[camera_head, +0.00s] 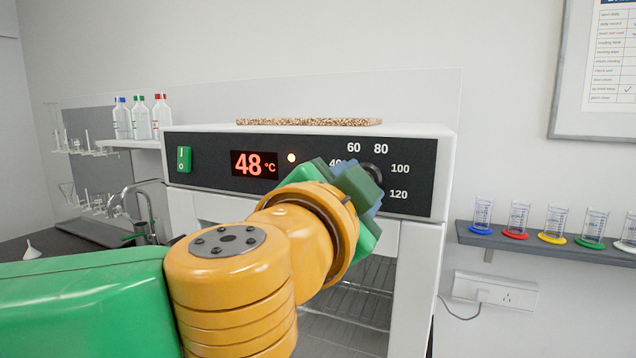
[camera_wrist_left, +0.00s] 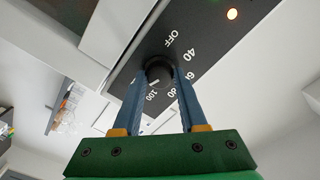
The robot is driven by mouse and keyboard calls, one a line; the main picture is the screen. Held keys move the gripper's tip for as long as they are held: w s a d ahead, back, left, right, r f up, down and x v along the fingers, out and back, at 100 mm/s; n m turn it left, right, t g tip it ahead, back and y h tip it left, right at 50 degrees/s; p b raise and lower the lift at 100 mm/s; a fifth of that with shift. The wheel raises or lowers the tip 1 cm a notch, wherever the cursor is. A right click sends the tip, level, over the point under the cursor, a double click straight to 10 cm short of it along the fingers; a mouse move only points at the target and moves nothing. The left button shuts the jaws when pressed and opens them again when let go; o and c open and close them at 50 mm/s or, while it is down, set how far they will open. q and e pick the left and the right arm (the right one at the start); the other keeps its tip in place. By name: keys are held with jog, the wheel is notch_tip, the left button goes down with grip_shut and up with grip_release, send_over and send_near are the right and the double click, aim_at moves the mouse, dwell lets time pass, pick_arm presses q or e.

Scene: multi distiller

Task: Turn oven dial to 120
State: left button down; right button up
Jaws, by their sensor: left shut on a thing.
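The oven (camera_head: 425,250) is a white box with a black control panel (camera_head: 215,180). Its red display (camera_head: 254,164) reads 48 °C. The black round dial (camera_head: 374,173) sits at the panel's right, by the numbers 40, 60, 80, 100 and 120. My left gripper (camera_head: 364,190) reaches up to the panel and is shut on the dial. In the left wrist view, the blue fingers lie on either side of the dial (camera_wrist_left: 158,69), where OFF and 40 also show. My right gripper is out of view.
A green switch (camera_head: 184,159) and a lit indicator (camera_head: 291,157) are on the panel. A speckled board (camera_head: 308,121) lies on the oven. A shelf with several beakers (camera_head: 555,224) is at the right. Bottles (camera_head: 141,120) and a sink tap (camera_head: 140,205) are at the left.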

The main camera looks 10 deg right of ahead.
pick_arm(q)
jog(key=c, duration=0.7)
grip_release()
jog(key=shift+a+r, duration=0.1)
jog(key=shift+r, duration=0.1)
jog(key=shift+o, duration=1.3)
jog(key=shift+w+f, duration=0.1)
jog(key=b+v, duration=0.3)
jog(key=v, duration=0.3)
jog(key=shift+s+a, duration=0.2)
jog(key=shift+s, duration=0.1)
